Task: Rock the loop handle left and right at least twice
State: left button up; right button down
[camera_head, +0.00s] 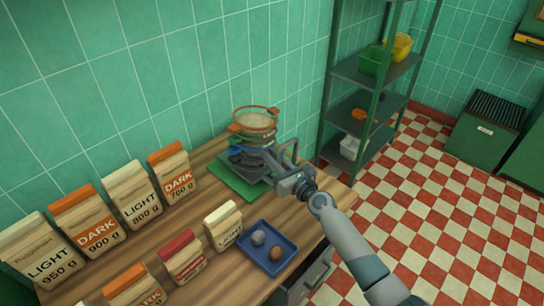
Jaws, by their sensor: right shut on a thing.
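A round vessel (254,121) with a copper-orange rim and side lugs holds pale contents. It stands on a dark base (240,160) over a green mat (228,178) near the back of the wooden counter. My right gripper (275,161) reaches in from the lower right and is at the right side of this apparatus. It is shut on what appears to be the loop handle, which is mostly hidden by the fingers. I cannot tell the handle's tilt. My left gripper is not in view.
Several paper bags marked LIGHT and DARK (132,199) stand on the counter at left. A blue tray (245,254) with a grey and a brown round thing lies in front. A green metal shelf (361,142) stands behind on the right. Checkered floor at right is open.

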jog(key=shift+s+a+f+n+b, duration=0.55)
jog(key=shift+s+a+n+b, duration=0.15)
jog(key=shift+n+b, duration=0.45)
jog(key=shift+s+a+n+b, duration=0.2)
jog(key=shift+n+b, duration=0.15)
jog(key=shift+r, duration=0.1)
jog(key=c, duration=1.7)
grip_release()
jog(key=shift+c, duration=0.2)
jog(key=shift+s+d, duration=0.3)
jog(key=shift+s, duration=0.05)
jog(key=f+v, duration=0.1)
jog(key=v, duration=1.5)
jog(key=shift+s, duration=0.2)
